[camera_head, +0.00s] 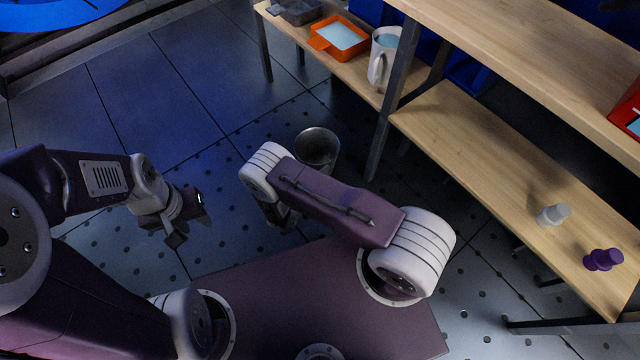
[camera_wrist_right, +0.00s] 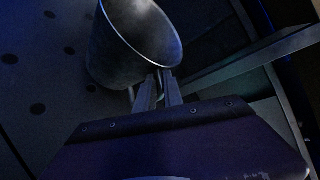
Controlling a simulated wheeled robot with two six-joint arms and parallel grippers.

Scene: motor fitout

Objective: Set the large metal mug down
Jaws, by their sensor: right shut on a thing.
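The large metal mug (camera_head: 317,146) is a dark grey, open-topped vessel, seen just beyond my right arm in the head view. My arm hides its lower part there. In the right wrist view the mug (camera_wrist_right: 135,42) fills the upper middle, tilted in the picture, with its open mouth showing. My right gripper (camera_wrist_right: 160,82) is shut at the near side of the mug, by its rim; the exact grip is dark. The mug appears held over the floor, clear of the shelves. My left gripper (camera_head: 178,232) is at the left, away from the mug, and its finger gap is unclear.
A wooden shelf unit runs along the right, with a lower board (camera_head: 480,150) largely bare. A white mug (camera_head: 383,58), an orange tray (camera_head: 338,38) and a grey tray (camera_head: 297,12) stand at its far end. A white piece (camera_head: 553,214) and a purple piece (camera_head: 603,260) stand at the near end.

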